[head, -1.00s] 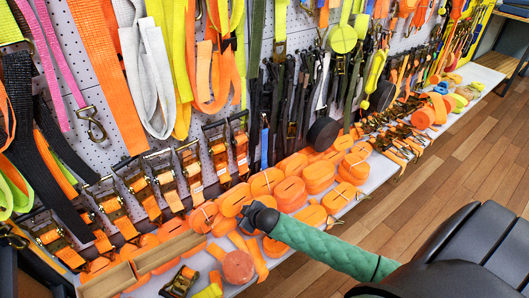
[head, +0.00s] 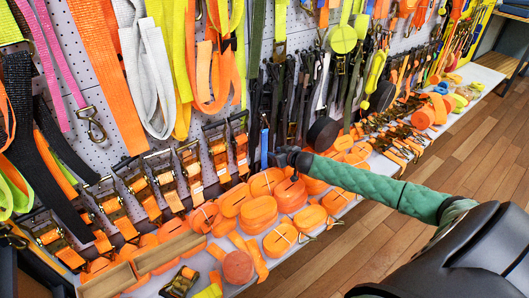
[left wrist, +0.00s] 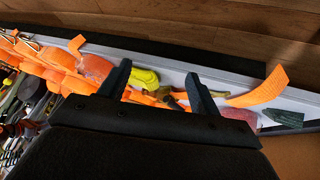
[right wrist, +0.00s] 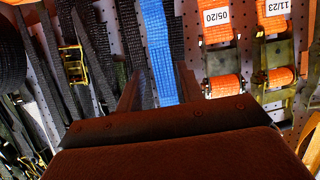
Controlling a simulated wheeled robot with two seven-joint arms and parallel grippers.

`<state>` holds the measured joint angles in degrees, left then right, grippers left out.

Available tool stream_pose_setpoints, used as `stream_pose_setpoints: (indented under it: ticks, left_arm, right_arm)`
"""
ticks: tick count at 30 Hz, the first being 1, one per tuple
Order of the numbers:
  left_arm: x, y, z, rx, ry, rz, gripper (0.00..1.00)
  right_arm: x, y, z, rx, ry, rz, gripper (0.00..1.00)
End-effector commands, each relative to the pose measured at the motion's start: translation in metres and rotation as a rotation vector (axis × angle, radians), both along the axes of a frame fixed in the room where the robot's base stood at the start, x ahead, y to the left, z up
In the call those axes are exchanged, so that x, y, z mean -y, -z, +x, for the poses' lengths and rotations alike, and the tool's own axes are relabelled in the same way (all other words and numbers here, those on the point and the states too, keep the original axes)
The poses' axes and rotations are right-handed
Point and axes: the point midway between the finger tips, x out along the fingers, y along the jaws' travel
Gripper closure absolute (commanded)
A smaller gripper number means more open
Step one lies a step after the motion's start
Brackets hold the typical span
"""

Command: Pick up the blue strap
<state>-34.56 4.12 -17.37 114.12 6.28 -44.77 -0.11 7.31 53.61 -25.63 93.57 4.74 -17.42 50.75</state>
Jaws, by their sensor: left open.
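The blue strap (head: 264,142) hangs on the pegboard wall among dark straps, a narrow vertical band. It shows larger in the right wrist view (right wrist: 158,52), its lower end hidden behind my gripper body. My right gripper (head: 276,158) is at the strap's lower part in the head view. In the right wrist view my right gripper (right wrist: 158,80) is open, with one finger on each side of the strap and no grip on it visible. My left gripper (left wrist: 160,80) is open and empty above the shelf edge in the left wrist view; it is not in the head view.
Dark straps (right wrist: 95,45) hang left of the blue strap; labelled orange ratchet straps (right wrist: 220,55) hang right of it. Coiled orange straps (head: 258,212) crowd the white shelf (head: 385,165) below my right gripper. The wooden floor (head: 440,150) in front is clear.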

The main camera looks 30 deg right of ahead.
Motion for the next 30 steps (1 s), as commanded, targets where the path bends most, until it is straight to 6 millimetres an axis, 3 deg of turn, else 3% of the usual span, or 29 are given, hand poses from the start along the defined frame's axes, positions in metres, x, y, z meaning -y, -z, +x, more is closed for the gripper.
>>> stream_pose_setpoints:
  ticks: [17,30]
  left_arm:
    - [0.000,-0.007,0.001,-0.005,0.002,0.000,0.37]
    - [0.000,-0.018,-0.001,-0.019,0.007,0.002,0.37]
  right_arm:
    - [-0.003,0.012,0.031,0.001,0.003,0.012,0.63]
    - [-0.005,0.027,0.069,0.001,0.003,0.012,0.63]
